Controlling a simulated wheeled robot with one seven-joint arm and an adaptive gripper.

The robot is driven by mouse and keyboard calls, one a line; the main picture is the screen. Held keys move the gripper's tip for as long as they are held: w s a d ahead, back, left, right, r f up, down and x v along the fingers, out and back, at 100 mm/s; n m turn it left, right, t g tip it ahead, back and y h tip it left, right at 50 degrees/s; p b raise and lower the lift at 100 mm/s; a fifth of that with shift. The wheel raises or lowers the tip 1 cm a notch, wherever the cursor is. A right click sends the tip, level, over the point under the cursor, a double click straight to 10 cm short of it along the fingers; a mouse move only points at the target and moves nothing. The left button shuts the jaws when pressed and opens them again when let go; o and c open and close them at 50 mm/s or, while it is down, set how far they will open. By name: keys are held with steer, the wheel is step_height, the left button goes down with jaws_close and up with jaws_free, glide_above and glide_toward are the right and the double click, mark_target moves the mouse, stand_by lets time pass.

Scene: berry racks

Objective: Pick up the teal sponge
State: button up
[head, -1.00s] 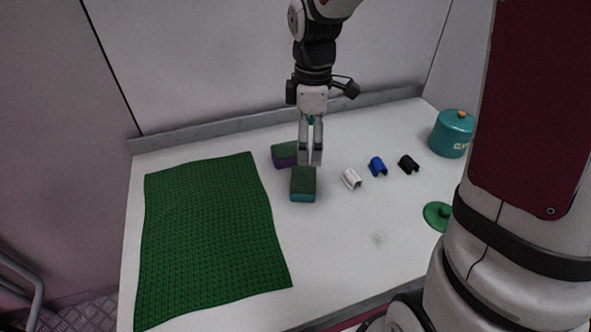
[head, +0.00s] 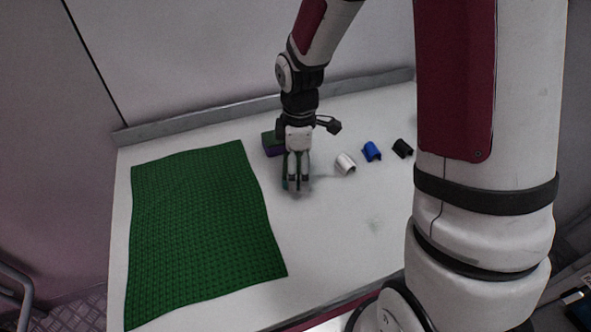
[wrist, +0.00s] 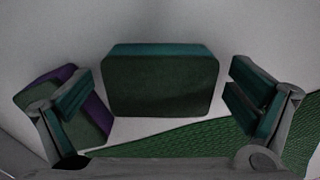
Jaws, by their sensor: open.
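The teal sponge (wrist: 160,84) has a dark green scouring top and a teal edge. It lies on the table in the middle of the wrist view, between the two spread fingers of my gripper (wrist: 163,108), with a gap on each side. In the head view my gripper (head: 297,184) points down at the sponge's place and hides most or all of it. My gripper is open and holds nothing. How far the fingertips are above the table is hard to tell.
A purple sponge with a green top (head: 272,146) lies close behind, by the left finger in the wrist view (wrist: 97,112). A green mat (head: 200,220) covers the left. White (head: 346,164), blue (head: 371,151) and black (head: 402,148) curved pieces lie to the right. The front middle is clear.

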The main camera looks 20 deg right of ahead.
mark_target(299, 164)
steer(key=c, duration=0.9)
steer(key=shift+r, duration=0.1)
steer(key=shift+r, duration=0.6)
step_height(299, 164, up, 2)
steer(key=shift+r+p, duration=0.1)
steer(key=shift+p, duration=0.25)
steer(key=s, duration=0.4)
steer(key=s+r+p, duration=0.1)
steer(key=s, duration=0.8)
steer(key=shift+r, duration=0.15)
steer(key=shift+s+r+p, duration=0.1)
steer(key=shift+s+p, duration=0.2)
steer(key=shift+p, duration=0.15)
steer(key=shift+r+p, duration=0.1)
steer(key=shift+p, duration=0.7)
steer(key=shift+r+p, duration=0.15)
steer(key=shift+p, duration=0.85)
